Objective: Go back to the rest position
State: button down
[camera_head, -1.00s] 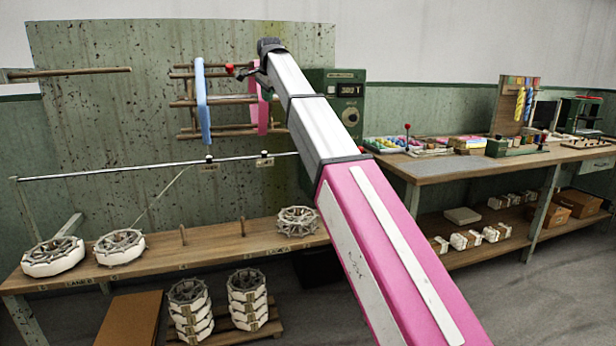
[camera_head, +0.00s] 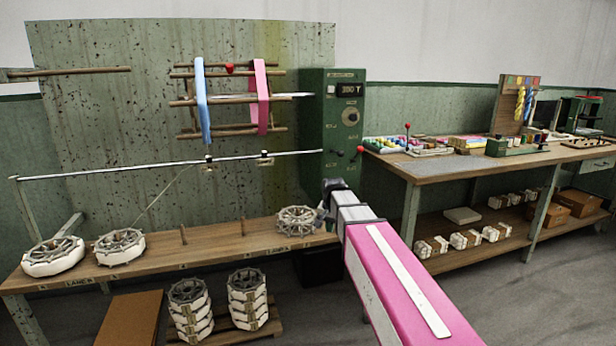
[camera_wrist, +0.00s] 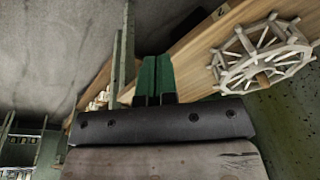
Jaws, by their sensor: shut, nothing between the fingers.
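My gripper (camera_wrist: 155,79) shows in the wrist view as two green fingers side by side, shut with nothing between them. In the head view my arm reaches in from the lower right, and its end is low beside the right end of the long wooden bench (camera_head: 230,236). The fingers are small and hard to make out there. A spoked reel (camera_head: 298,220) sits on that bench just left of my arm's end. The same reel shows at the right in the wrist view (camera_wrist: 262,52), apart from the fingers.
A green control box (camera_head: 333,120) stands behind my arm's end. Left of it is a rack with a blue skein (camera_head: 202,100) and a pink skein (camera_head: 262,97). A worktable (camera_head: 440,166) stands at the right. Stacked reels (camera_head: 248,300) sit below the bench.

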jog(key=s+d+f+n, duration=0.1)
jog(key=s+d+f, duration=0.2)
jog(key=s+f, duration=0.2)
jog(key=s+d+f+n+g, duration=0.1)
jog(key=s+d+f, duration=0.3)
jog(key=s+f, duration=0.2)
jog(key=s+d+f+n+g, duration=0.1)
jog(key=s+d+f+n, duration=0.1)
jog(key=s+f, duration=0.4)
jog(key=s+d, duration=0.1)
jog(key=s, duration=0.2)
jog(key=shift+s+d, duration=0.3)
jog(key=shift+s, duration=0.05)
